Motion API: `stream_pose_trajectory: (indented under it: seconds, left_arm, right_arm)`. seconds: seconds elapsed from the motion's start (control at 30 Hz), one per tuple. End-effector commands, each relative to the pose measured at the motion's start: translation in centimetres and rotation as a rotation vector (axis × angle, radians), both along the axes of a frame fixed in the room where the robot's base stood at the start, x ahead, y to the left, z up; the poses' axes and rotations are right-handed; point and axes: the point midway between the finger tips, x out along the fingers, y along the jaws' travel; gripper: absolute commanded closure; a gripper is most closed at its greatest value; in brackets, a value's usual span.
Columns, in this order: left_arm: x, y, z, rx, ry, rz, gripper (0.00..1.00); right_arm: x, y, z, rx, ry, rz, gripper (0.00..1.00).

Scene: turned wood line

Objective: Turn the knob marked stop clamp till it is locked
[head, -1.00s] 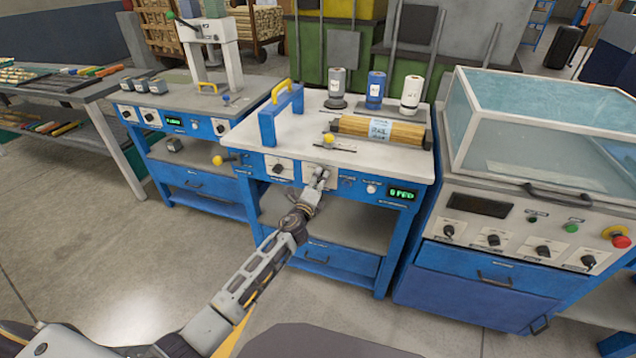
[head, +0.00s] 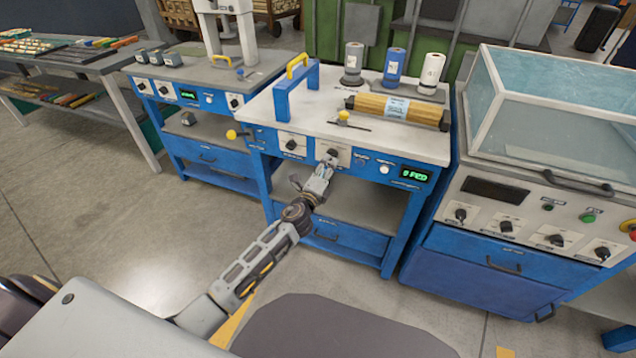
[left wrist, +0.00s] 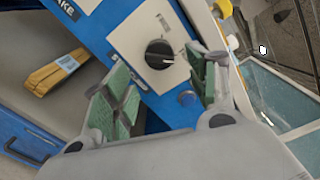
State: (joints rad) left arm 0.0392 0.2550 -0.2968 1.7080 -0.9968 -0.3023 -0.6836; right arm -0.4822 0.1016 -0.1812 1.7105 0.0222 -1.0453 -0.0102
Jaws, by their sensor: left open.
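A black knob (head: 333,153) on a white plate sits on the blue front panel of the middle bench (head: 258,112). My left gripper (head: 322,172) is open, just in front of and below this knob and apart from it. In the left wrist view the knob (left wrist: 159,54) shows beyond the gap between the green-padded fingers, its pale pointer mark toward the lower right. A second black knob (head: 291,145) is on the plate to its left. The plate labels are too small to read, so I cannot tell which is stop clamp. My right gripper is not in view.
The bench carries a blue handle frame (head: 282,97), a wooden roll (head: 395,110) and several bottles. A green-lit display (head: 415,176) is right of the knobs. A glass-covered machine (head: 535,170) stands at the right.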

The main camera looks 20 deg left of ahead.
Motion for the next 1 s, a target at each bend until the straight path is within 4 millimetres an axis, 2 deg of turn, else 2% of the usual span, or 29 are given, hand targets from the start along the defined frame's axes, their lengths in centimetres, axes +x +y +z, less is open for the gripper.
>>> stream_pose_trajectory:
  seconds: [0.6,1.0]
  left_arm:
    - [-5.4,0.2,-0.1,0.000,0.001,-0.001,0.42]
    - [-6.8,0.2,0.0,0.000,0.000,0.000,0.42]
  right_arm:
    - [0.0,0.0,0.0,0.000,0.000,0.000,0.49]
    - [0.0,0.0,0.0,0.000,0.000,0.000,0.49]
